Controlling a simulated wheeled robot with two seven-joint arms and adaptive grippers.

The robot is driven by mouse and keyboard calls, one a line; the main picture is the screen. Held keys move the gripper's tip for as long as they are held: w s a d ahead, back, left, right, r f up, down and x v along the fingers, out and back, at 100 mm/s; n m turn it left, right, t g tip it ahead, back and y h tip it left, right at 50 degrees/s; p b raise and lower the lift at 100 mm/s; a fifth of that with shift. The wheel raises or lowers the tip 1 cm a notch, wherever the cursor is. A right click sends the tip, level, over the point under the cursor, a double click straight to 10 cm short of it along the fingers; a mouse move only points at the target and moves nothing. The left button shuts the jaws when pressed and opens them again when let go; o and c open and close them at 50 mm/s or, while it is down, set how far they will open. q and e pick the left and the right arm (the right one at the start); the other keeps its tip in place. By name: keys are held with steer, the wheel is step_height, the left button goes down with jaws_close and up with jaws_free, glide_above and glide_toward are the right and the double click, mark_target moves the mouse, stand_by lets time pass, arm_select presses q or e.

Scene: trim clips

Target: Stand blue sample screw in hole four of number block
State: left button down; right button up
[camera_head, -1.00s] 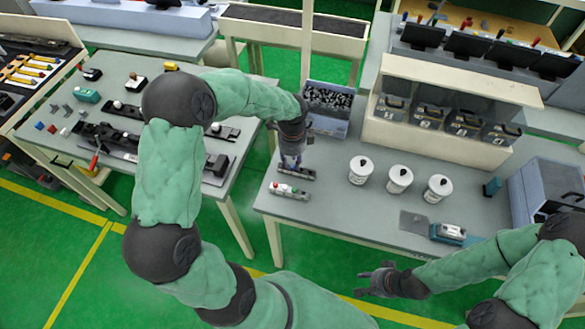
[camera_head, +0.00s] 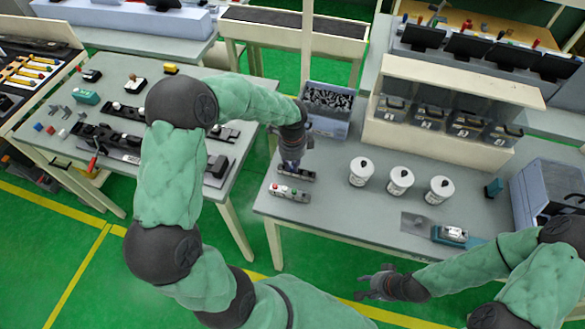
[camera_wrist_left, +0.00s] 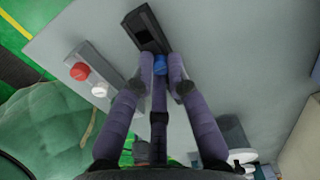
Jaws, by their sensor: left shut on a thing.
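My left gripper (camera_head: 291,167) is over the dark narrow block (camera_head: 308,174) on the middle table. In the left wrist view, its fingers (camera_wrist_left: 161,75) close around a small blue piece (camera_wrist_left: 160,65), likely the blue sample screw. The blue piece is at the near end of the dark block (camera_wrist_left: 147,30); I cannot tell whether it is in a hole. No numbers are readable. A grey block (camera_head: 289,193) with red and white caps lies beside it, also in the wrist view (camera_wrist_left: 90,72). My right gripper (camera_head: 366,288) is open and empty, off the table's front edge.
Three white canisters (camera_head: 400,180) stand right of the blocks. A blue-grey bin (camera_head: 328,112) of small parts is behind. A cabinet (camera_head: 440,135) with dark bins stands at the back. Bare tabletop (camera_head: 340,215) lies in front of the canisters.

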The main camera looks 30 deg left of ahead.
mark_target(292, 167)
arm_select(q)
steer(key=shift+r, duration=0.1)
arm_select(e)
steer(key=shift+r, duration=0.1)
arm_select(q)
steer(key=shift+r+p, duration=2)
steer(key=shift+r, duration=0.4)
arm_select(e)
step_height(292, 167, up, 4)
steer(key=shift+f, duration=0.1)
arm_select(q)
steer(key=shift+d, duration=0.1)
